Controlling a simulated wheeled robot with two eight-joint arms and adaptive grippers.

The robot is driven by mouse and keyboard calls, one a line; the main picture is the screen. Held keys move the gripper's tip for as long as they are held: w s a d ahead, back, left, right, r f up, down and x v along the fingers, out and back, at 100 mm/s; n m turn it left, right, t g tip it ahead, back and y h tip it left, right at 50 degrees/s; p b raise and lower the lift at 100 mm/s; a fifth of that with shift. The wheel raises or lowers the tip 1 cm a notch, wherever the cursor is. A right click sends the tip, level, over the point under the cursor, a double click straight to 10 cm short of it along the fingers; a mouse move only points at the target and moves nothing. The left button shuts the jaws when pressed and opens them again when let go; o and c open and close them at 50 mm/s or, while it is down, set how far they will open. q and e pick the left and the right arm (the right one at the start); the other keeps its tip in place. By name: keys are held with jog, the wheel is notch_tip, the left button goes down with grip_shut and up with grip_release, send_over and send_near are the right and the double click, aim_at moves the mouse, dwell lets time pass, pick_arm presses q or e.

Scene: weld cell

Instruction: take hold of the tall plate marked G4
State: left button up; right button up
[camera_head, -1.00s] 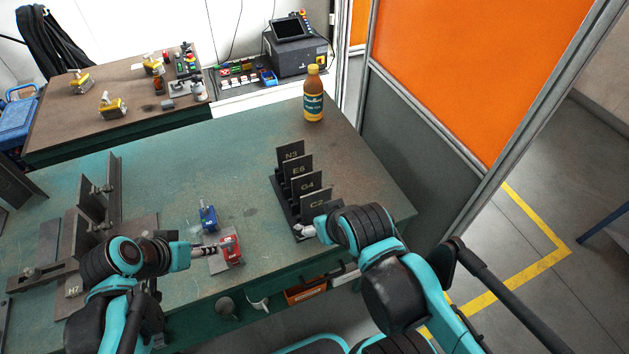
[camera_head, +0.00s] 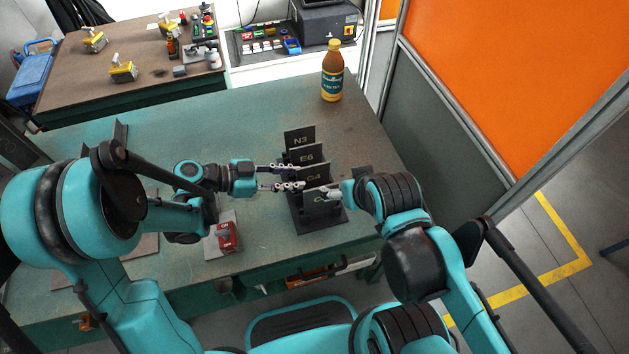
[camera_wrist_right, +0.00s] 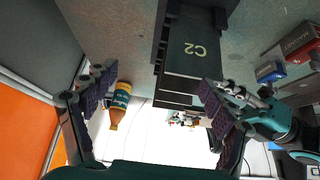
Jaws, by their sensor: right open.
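The dark G4 plate (camera_head: 314,178) stands upright in a black rack (camera_head: 310,227), between the E6 plate (camera_head: 306,157) and the C2 plate (camera_head: 321,199). In the right wrist view the C2 plate (camera_wrist_right: 193,62) faces the camera and mostly hides the plates behind it. My left gripper (camera_head: 290,177) is open, its two fingers apart, at the left edges of the G4 and E6 plates; I cannot tell whether it touches them. My right gripper (camera_head: 333,192) is beside the right end of the C2 plate. It is open and empty in its wrist view (camera_wrist_right: 155,88).
The N3 plate (camera_head: 299,138) is at the rack's back. A brown bottle (camera_head: 332,72) with a yellow cap stands behind, near the table's back edge. A red block (camera_head: 227,236) on a grey plate lies left of the rack. An orange-grey partition (camera_head: 490,90) stands right.

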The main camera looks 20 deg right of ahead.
aim_at(309, 176)
pick_arm(q)
jog(key=b+x, duration=0.1)
jog(key=x, duration=0.3)
jog(key=shift+w+f+b, duration=0.1)
jog(key=shift+w+b, duration=0.05)
jog(key=shift+b, duration=0.15)
jog(key=shift+d+f, duration=0.15)
jog(key=shift+d, duration=0.4)
grip_shut()
jog(key=shift+w, duration=0.1)
